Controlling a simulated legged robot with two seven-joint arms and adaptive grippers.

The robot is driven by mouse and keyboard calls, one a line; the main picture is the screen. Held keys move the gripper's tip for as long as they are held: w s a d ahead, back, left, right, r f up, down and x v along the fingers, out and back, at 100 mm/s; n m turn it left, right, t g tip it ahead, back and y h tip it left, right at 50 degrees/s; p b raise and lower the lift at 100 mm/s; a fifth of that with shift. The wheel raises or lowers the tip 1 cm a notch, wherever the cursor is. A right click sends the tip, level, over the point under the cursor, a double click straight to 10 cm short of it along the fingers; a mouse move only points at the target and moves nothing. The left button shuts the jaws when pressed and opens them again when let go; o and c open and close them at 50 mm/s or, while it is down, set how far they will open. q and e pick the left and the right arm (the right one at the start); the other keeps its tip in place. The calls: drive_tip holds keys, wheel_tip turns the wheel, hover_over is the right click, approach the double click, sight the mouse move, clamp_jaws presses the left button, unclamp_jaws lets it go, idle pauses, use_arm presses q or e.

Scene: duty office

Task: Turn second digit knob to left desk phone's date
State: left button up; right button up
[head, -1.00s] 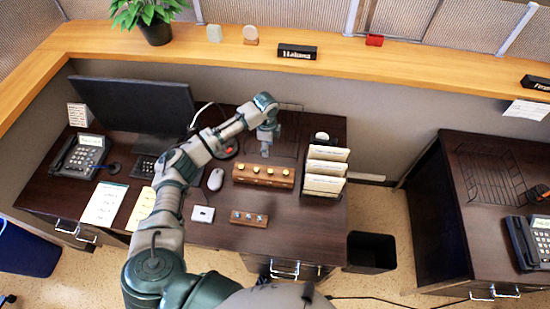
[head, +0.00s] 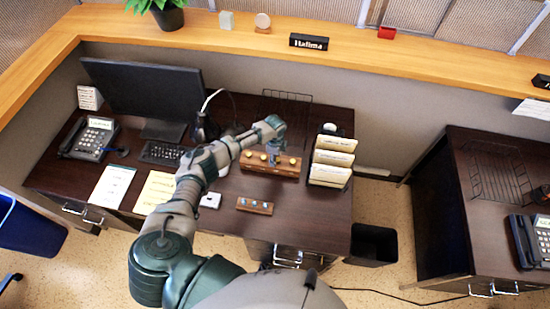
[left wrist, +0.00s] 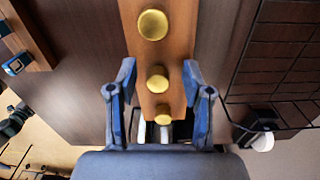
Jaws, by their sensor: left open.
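The left desk phone (head: 88,137) stands at the far left of the near desk; its lit display is too small to read. A wooden block (head: 262,171) with a row of brass knobs sits mid-desk. My left gripper (head: 273,154) points down over the block and hides part of the row. In the left wrist view three brass knobs show. The open fingers (left wrist: 158,72) stand either side of the middle one (left wrist: 157,78), with gaps both sides. One knob (left wrist: 152,24) is beyond the fingertips; another (left wrist: 162,113) is nearer the palm. My right gripper is out of view.
A smaller wooden block (head: 254,206) with small knobs lies in front. A file holder (head: 331,160) stands right of the knob block, a wire rack (head: 287,104) behind it. The monitor (head: 145,95) is to the left. A second desk with another phone (head: 535,240) is at right.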

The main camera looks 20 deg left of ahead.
use_arm(q)
drive_tip(key=shift+d+f, duration=0.15)
drive_tip(key=shift+f, duration=0.15)
drive_tip(key=shift+w+d, duration=0.1)
drive_tip(key=shift+d, duration=0.15)
drive_tip(key=shift+d+r, duration=0.15)
drive_tip(key=shift+d, duration=0.55)
drive_tip(key=shift+c, duration=1.2)
drive_tip(key=c, duration=0.4)
clamp_jaws()
drive_tip(key=shift+a, duration=0.6)
drive_tip(key=shift+s+a, duration=0.15)
drive_tip(key=shift+s, duration=0.05)
drive_tip(key=shift+d+n+p, duration=0.35)
drive_tip(key=shift+n+p, duration=0.35)
drive_tip(key=shift+n, duration=0.5)
drive_tip(key=n, duration=0.1)
drive_tip(key=n+p, duration=0.1)
drive_tip(key=n, duration=0.1)
drive_tip(key=shift+f+p, duration=0.25)
drive_tip(key=shift+p, duration=0.05)
drive_tip(key=shift+n, duration=0.9)
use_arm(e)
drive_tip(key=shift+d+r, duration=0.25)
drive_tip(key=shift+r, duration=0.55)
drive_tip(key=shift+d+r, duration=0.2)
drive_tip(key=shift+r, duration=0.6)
